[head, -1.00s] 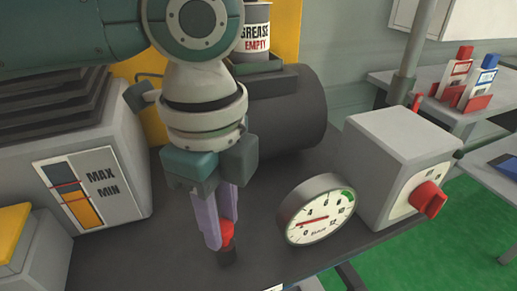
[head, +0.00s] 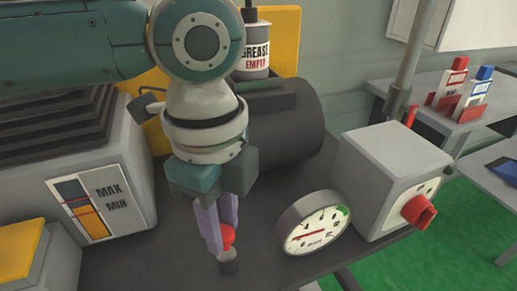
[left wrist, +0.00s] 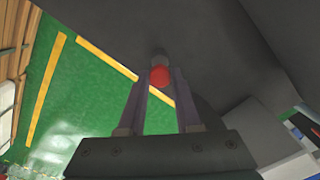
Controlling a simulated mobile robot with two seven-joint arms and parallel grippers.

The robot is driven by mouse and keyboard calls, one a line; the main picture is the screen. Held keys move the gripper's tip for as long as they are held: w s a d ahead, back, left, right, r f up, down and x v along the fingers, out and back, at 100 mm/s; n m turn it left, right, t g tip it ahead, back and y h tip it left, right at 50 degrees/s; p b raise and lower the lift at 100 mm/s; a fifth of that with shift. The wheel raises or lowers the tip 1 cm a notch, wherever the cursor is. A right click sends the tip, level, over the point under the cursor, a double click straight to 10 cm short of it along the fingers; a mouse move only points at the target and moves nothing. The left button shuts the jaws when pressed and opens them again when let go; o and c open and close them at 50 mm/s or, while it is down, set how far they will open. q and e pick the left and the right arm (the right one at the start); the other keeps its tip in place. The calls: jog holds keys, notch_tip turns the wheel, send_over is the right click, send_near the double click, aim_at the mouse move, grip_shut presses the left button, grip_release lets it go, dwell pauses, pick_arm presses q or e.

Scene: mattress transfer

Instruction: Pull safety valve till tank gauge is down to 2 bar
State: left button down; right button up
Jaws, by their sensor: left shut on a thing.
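The safety valve's red knob (head: 228,238) sits on a short grey stem at the front of the dark surface. My left gripper (head: 225,228) reaches down from above, its purple fingers shut on the red knob. In the left wrist view the red knob (left wrist: 159,76) sits between the fingertips. The round tank gauge (head: 315,223) stands right of the valve, with a white dial and a green band near its upper right. Its red needle points left, between 0 and 4; the exact value is hard to read. My right gripper is not in view.
A grey box with a red rotary switch (head: 419,211) stands right of the gauge. A dark tank (head: 290,120) and a grease can (head: 251,50) are behind. A MAX/MIN level box (head: 106,170) is at left. Green floor (head: 400,265) lies beyond the right edge.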

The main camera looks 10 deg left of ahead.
aim_at(223, 232)
pick_arm(q)
jog(key=c, duration=0.6)
grip_release()
notch_tip(223, 232, up, 10)
jog(key=shift+f+p, duration=0.1)
jog(key=shift+p, duration=0.35)
